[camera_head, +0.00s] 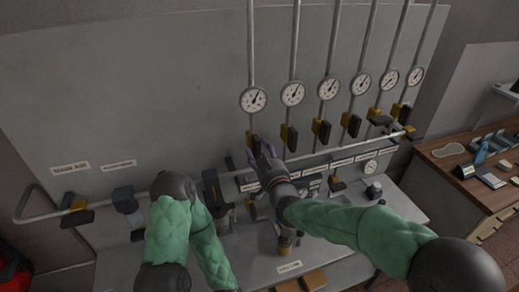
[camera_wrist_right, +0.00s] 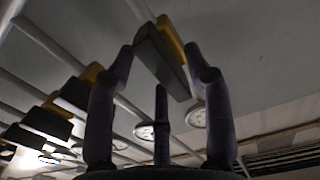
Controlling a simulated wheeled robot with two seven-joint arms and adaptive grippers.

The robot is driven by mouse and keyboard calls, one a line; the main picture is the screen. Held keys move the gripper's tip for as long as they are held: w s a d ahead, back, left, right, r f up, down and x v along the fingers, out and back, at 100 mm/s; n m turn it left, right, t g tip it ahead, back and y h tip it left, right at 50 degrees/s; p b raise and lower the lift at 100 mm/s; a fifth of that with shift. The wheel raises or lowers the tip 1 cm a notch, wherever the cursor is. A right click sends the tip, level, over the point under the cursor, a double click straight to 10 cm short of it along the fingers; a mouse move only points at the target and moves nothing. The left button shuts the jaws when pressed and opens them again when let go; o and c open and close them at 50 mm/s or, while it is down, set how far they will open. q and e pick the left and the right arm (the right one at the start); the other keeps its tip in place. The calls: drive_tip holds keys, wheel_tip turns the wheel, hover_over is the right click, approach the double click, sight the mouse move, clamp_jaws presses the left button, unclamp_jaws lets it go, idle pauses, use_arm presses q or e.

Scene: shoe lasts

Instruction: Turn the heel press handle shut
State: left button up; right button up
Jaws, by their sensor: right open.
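Several valve handles, each dark with a yellow body, hang on vertical pipes below round gauges; I cannot read which label says heel press. My right gripper (camera_head: 262,157) is open at the leftmost of these valves (camera_head: 251,136) and covers part of it in the head view. In the right wrist view a dark handle (camera_wrist_right: 160,62) with a yellow body (camera_wrist_right: 170,38) lies between the spread fingertips of the right gripper (camera_wrist_right: 162,72). I cannot tell whether the fingers touch it. My left gripper is not in view; only the bent left arm shows.
Other dark handles (camera_head: 321,128) stand close to the right of my gripper. A wooden bench (camera_head: 440,160) with tools stands at right.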

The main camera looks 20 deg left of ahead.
drive_tip(key=shift+w+a, duration=0.25)
drive_tip(key=shift+w, duration=0.15)
clamp_jaws()
